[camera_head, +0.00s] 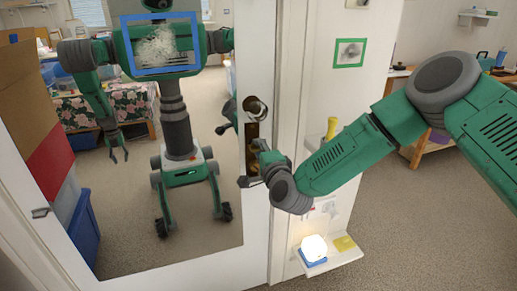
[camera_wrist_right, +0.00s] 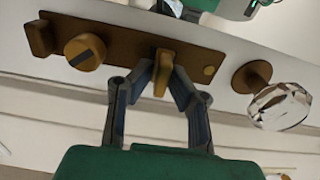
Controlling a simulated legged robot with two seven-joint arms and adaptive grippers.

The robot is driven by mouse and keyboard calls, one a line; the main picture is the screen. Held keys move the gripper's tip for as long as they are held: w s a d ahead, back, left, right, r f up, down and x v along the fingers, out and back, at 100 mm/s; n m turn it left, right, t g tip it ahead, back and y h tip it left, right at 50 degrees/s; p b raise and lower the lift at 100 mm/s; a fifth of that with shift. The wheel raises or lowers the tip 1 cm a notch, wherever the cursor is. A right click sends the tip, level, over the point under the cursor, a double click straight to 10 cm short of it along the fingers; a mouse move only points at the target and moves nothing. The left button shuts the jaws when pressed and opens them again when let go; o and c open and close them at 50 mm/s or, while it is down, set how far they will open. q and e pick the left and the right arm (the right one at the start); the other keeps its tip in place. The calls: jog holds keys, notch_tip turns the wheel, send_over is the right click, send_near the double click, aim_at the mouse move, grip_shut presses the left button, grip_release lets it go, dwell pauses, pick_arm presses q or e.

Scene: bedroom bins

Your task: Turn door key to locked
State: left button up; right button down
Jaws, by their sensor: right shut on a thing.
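The door key (camera_wrist_right: 162,75) is a brass tab standing out from a long brass plate (camera_wrist_right: 130,38) on the white door. My right gripper (camera_wrist_right: 162,85) has its two fingers closed on the tab from both sides in the right wrist view. In the head view my right gripper (camera_head: 256,168) is at the door's edge, on the lower part of the brass plate (camera_head: 252,132), and its fingers and arm hide the key. My left gripper shows only as a reflection in the mirror.
A glass doorknob (camera_head: 256,107) is above the gripper; it also shows in the right wrist view (camera_wrist_right: 280,106). A slotted brass knob (camera_wrist_right: 85,52) sits on the plate. The door carries a large mirror (camera_head: 205,240). A small shelf (camera_head: 335,262) with a lit lamp (camera_head: 314,247) is below my arm.

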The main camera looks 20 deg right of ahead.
jog(key=c, duration=1.7)
grip_release()
jog(key=shift+s+f, duration=0.1)
jog(key=shift+f, duration=0.25)
jog(key=shift+o, duration=0.3)
jog(key=shift+r, duration=0.1)
jog(key=shift+r, duration=0.1)
jog(key=shift+s, duration=0.25)
jog(key=s, duration=1.1)
jog(key=shift+s+d, duration=0.15)
jog(key=shift+d, duration=0.15)
